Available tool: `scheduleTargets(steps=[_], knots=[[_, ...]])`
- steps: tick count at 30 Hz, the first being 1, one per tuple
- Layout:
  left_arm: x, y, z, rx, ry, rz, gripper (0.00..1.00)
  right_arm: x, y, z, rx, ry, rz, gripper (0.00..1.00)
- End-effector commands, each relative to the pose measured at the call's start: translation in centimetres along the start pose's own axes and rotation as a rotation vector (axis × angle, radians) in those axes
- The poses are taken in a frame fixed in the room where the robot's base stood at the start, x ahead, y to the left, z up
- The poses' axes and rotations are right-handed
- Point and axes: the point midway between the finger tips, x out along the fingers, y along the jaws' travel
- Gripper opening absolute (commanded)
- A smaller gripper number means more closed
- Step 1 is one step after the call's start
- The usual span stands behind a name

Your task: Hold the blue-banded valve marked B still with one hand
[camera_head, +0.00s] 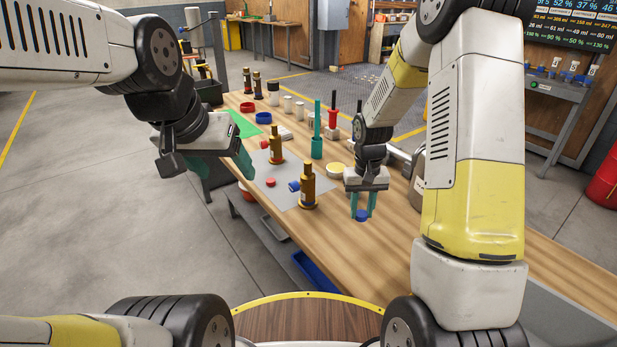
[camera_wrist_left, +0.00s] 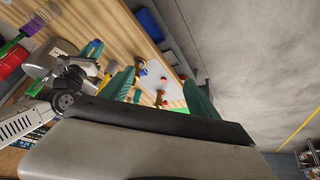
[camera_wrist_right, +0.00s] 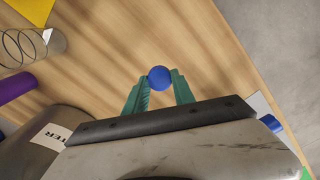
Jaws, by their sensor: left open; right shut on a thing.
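Two brass valves stand upright on a grey mat (camera_head: 290,199). The nearer valve (camera_head: 308,190) has a blue knob on its left side; the farther valve (camera_head: 277,148) has a red one. I cannot read a letter B on either. Both valves also show small in the left wrist view. My left gripper (camera_head: 246,167) is open and empty, left of the valves, beyond the table's left edge. My right gripper (camera_head: 361,211) is shut on a round blue cap (camera_wrist_right: 160,77), low over the bare wood to the right of the nearer valve.
A loose red cap (camera_head: 270,182) lies on the mat. Behind are a green mat (camera_head: 243,124), red and blue rings, a teal holder (camera_head: 317,148), a red tool and a yellow-topped tin (camera_head: 337,169). A metal canister stands right of my right gripper. The front table wood is clear.

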Motion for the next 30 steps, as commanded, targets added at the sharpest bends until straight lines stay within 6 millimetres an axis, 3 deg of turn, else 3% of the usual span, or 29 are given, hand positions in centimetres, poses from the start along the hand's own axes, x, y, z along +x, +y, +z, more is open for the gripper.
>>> scheduleTargets(steps=[7,15,24,30], knots=[[7.4,-2.0,-2.2,0.205,-0.113,-0.068,0.7,-2.0,-1.8,-4.0,-0.129,0.004,0.008,0.0],[16.4,-2.8,-2.9,0.418,-0.184,0.003,0.7,-4.6,-4.0,-7.7,-0.269,0.004,0.015,0.0],[25.5,-1.3,-2.4,0.58,-0.138,0.203,0.7,-7.8,-6.8,-11.1,-0.425,0.005,0.016,0.0],[29.9,0.7,-2.9,0.625,-0.009,0.352,0.7,-10.0,-8.9,-13.0,-0.528,0.005,0.013,0.0]])
